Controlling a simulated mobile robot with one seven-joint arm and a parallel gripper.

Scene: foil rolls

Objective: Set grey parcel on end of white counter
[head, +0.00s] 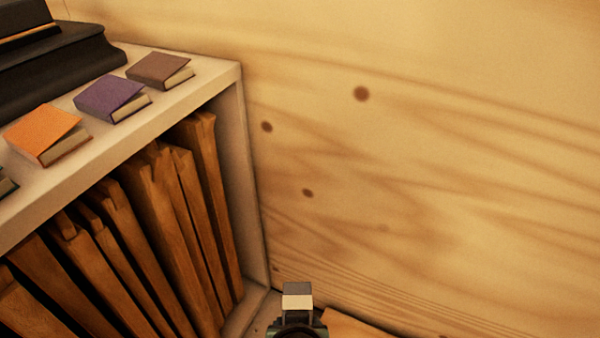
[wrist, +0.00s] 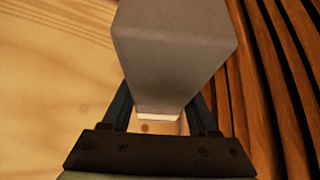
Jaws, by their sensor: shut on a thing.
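The grey parcel (wrist: 175,55) is a plain box held between the fingers of my gripper (wrist: 158,112) in the wrist view. It hides the fingertips. In the head view the parcel (head: 298,289) shows small at the bottom edge, above the dark end of my gripper (head: 298,322).
An orange book (head: 45,133), a purple book (head: 112,97) and a brown book (head: 160,69) lie along the counter top. A black object (head: 65,60) stands behind them. Brown wooden boards (head: 165,205) lean inside the counter. A knotted wooden wall (head: 420,150) closes off the right.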

